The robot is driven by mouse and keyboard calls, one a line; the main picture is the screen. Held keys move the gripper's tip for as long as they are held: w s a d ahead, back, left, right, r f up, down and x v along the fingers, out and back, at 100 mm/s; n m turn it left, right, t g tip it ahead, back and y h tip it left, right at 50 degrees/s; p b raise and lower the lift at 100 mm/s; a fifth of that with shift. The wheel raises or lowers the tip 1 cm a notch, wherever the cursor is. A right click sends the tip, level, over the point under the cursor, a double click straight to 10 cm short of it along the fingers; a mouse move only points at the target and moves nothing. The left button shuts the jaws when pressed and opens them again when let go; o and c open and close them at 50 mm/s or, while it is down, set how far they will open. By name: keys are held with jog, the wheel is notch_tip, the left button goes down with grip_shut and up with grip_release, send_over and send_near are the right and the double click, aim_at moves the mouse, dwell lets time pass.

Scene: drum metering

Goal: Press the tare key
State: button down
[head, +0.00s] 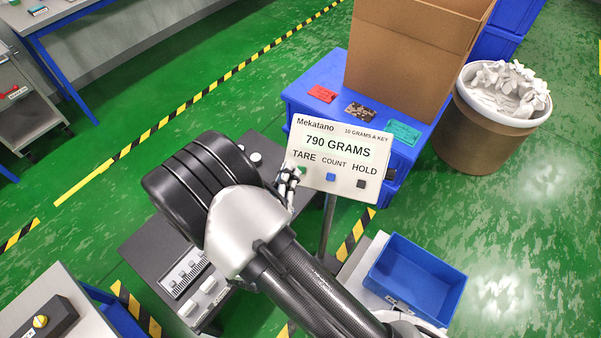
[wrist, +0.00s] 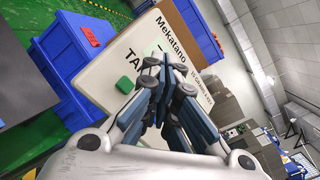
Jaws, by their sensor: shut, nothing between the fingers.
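The scale's display panel (head: 327,187) is a pale tilted board on a post. It reads "790 GRAMS", with the labels TARE, COUNT and HOLD. The green tare key (head: 302,170) is at its lower left, partly beside my fingers; a blue key (head: 331,177) and a dark key (head: 361,184) are to its right. My gripper (head: 290,177) is shut and empty, at the panel's left edge close to the tare key. In the wrist view the green tare key (wrist: 125,85) shows left of my shut fingertips, which overlap the panel (wrist: 100,62). I cannot tell whether they touch it.
A blue crate (head: 318,75) with coloured cards and a cardboard box (head: 410,50) stands behind the panel. A bin (head: 495,130) of white scraps is at right. An empty blue tray (head: 415,280) is at lower right. A dark machine (head: 150,250) lies left, partly behind my arm.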

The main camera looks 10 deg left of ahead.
jog(key=shift+w+d+f+b, duration=0.1)
jog(key=shift+w+f+b, duration=0.9)
jog(key=shift+w+f, duration=0.6)
dwell(0.3)
jog(key=shift+w+f, duration=0.3)
jog(key=shift+w+f+b, duration=0.25)
jog(key=shift+b, duration=0.2)
dwell(0.5)
dwell(0.3)
jog(key=shift+s+r+p, duration=0.5)
jog(key=shift+s+r, duration=0.05)
jog(key=shift+s, duration=0.05)
jog(key=s+r+p, duration=0.3)
jog(key=shift+s+r, duration=0.25)
jog(key=shift+r, duration=0.05)
